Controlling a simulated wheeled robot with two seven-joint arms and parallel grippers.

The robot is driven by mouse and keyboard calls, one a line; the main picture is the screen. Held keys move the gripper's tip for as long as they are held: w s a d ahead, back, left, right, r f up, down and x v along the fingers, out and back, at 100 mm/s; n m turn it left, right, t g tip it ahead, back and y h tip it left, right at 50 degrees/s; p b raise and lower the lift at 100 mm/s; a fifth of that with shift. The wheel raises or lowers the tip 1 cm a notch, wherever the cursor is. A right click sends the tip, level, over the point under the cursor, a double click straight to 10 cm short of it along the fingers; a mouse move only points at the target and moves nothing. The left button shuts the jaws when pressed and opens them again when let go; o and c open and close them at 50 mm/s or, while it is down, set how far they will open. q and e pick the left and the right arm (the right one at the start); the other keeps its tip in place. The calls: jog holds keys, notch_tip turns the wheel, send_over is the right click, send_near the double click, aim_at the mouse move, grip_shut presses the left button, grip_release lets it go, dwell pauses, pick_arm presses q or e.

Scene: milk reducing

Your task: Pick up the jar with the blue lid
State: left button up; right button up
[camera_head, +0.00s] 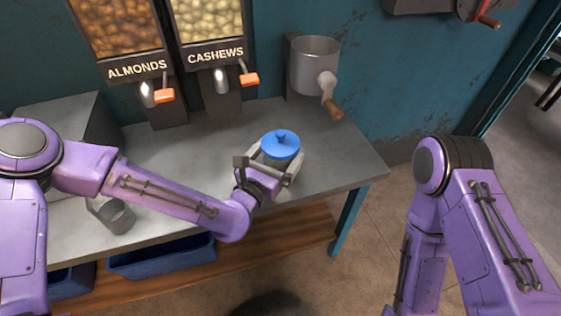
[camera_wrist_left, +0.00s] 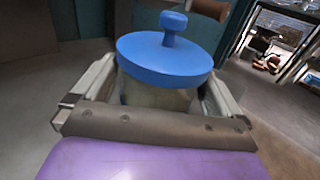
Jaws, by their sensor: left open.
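The jar with the blue lid (camera_head: 281,146) stands on the grey table near its right part. In the left wrist view the blue lid (camera_wrist_left: 165,57) with its round knob fills the upper middle, and part of the pale jar body (camera_wrist_left: 158,96) shows under it. My left gripper (camera_head: 273,161) is open at the jar, with one finger on each side of the body, below the lid. Whether the fingers touch the jar cannot be told. The lower jar is hidden by my gripper. My right arm shows at the right, but its gripper is out of view.
Dispensers of almonds (camera_head: 117,25) and cashews (camera_head: 209,25) hang behind the table (camera_head: 345,163). A metal grinder (camera_head: 314,65) with a wooden-handled crank is behind the jar. A grey cup (camera_head: 112,214) is at the left front. Blue bins (camera_head: 162,256) sit on the lower shelf.

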pick_arm(q)
jog(key=shift+x, duration=0.9)
jog(key=c, duration=0.9)
jog(key=shift+r, duration=0.1)
